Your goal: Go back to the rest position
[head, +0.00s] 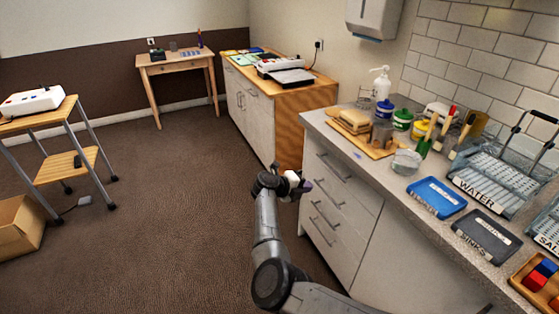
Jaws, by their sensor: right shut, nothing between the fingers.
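My right gripper (300,184) shows in the middle of the head view at the end of my grey right arm. It is shut and empty. It is in front of the counter's drawer front, to the left of the counter's front edge, and apart from the things on top. The gripper is small in the picture and partly hidden behind my own wrist. My left gripper is not in view.
A counter (340,140) on the right bears a wooden board with bread, jars, a blue tray (436,197), a dark tray (486,236) and a wire rack (490,180). A trolley (60,125) and cardboard box (18,226) stand left. Brown floor (170,200) between is clear.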

